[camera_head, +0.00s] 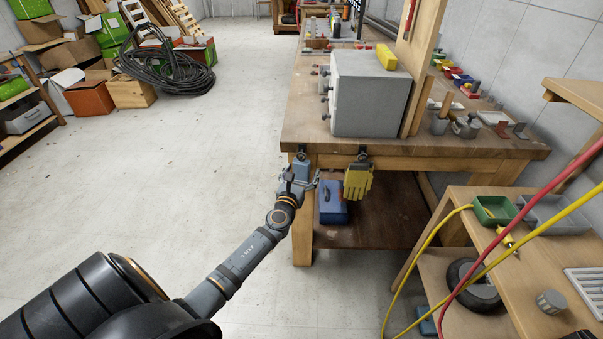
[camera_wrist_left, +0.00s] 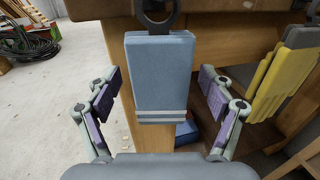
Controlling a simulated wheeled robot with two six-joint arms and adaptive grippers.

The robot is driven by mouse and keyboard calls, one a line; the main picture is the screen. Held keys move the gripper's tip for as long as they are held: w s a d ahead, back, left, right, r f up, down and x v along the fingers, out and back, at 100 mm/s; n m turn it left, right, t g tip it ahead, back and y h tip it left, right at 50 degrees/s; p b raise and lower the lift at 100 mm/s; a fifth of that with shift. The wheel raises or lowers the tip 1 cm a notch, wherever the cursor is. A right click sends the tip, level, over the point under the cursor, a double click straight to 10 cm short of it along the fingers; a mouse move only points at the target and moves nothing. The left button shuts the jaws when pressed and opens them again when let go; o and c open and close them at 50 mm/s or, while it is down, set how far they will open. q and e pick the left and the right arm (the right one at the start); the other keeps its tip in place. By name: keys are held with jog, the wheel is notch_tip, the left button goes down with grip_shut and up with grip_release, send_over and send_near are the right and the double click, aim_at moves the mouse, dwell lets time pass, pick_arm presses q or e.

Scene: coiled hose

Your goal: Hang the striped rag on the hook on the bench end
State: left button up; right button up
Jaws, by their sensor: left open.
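The striped rag (camera_wrist_left: 160,75) is a folded blue-grey cloth with pale stripes near its lower edge. In the left wrist view it hangs upright below a dark hook (camera_wrist_left: 157,17) on the bench end. In the head view the rag (camera_head: 301,170) shows just beyond my left gripper, partly hidden by it. My left gripper (camera_head: 299,184) is open, with its fingers (camera_wrist_left: 162,103) on either side of the rag and apart from it. My right gripper is not in view.
Yellow gloves (camera_head: 358,182) hang from a second hook (camera_head: 363,154) to the right. A blue toolbox (camera_head: 332,205) sits on the shelf under the bench (camera_head: 450,146). A side table with red and yellow hoses stands at right.

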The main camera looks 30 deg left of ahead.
pick_arm(q)
jog(key=shift+s, duration=0.2)
jog(key=v, duration=1.1)
jog(key=shift+s, duration=0.3)
jog(key=shift+d, duration=0.1)
